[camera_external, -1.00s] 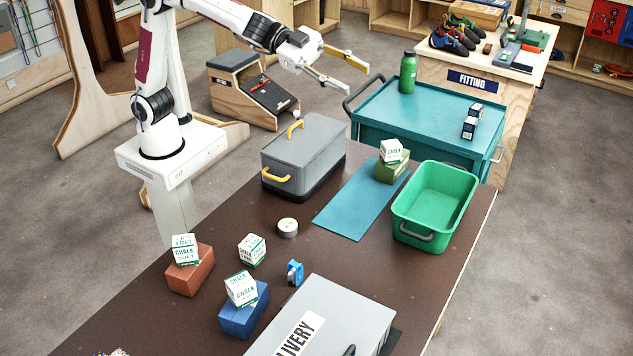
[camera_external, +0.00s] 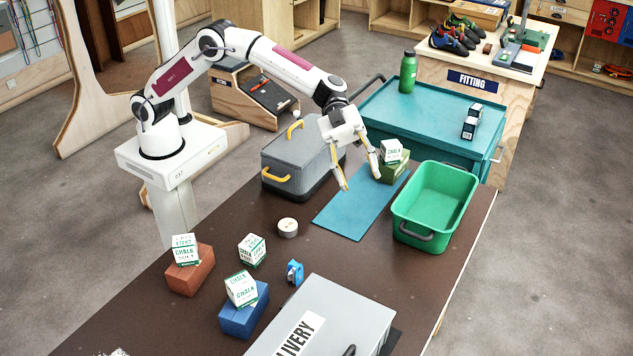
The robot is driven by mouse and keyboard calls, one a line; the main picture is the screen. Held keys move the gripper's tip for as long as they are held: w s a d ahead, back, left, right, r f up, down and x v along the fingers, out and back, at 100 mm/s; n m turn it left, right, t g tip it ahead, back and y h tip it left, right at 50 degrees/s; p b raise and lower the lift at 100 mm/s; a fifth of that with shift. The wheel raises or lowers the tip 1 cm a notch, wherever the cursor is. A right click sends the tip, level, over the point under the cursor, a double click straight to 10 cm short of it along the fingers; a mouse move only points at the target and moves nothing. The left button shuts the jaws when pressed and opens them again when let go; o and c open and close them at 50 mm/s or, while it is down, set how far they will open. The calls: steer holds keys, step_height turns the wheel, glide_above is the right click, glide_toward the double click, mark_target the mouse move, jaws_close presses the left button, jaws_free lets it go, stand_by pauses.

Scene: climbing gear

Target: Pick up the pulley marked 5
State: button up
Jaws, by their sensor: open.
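A small blue and grey piece (camera_external: 295,272), which looks like a pulley, stands on the brown table between the chalk boxes and the grey delivery box. No number on it can be read at this size. My gripper (camera_external: 361,182) is open and empty, fingers pointing down, above the far end of the blue mat (camera_external: 345,218). It is well behind and to the right of the blue piece. One finger shows close beside the chalk box on the green block. I see no other pulley clearly.
Chalk boxes sit on a red block (camera_external: 190,279), a blue block (camera_external: 244,318), a green block (camera_external: 393,173) and the table. A grey toolbox (camera_external: 300,160), a tape roll (camera_external: 287,227), a green bin (camera_external: 408,215) and a delivery box (camera_external: 350,312) stand around.

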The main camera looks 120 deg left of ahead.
steer(key=s+d+f+m+g+h, duration=0.25)
steer(key=f+g, duration=0.25)
steer(key=f, duration=0.7)
steer(key=m+g, duration=0.1)
steer(key=g, duration=0.5)
glide_toward(295, 263)
steer(key=shift+w+d+f+y, duration=0.15)
steer(key=shift+d+f+y, duration=0.15)
steer(key=shift+d, duration=0.3)
steer(key=shift+w+d+f+y, duration=0.2)
steer(key=shift+d+f, duration=0.15)
steer(key=shift+d, duration=0.25)
steer(key=shift+x, duration=1.3)
steer(key=shift+r, duration=0.1)
steer(key=shift+d, duration=0.1)
steer(key=shift+s+x, duration=0.2)
steer(key=shift+x, duration=1.1)
steer(key=shift+s+x, duration=0.15)
steer(key=shift+x, duration=1.1)
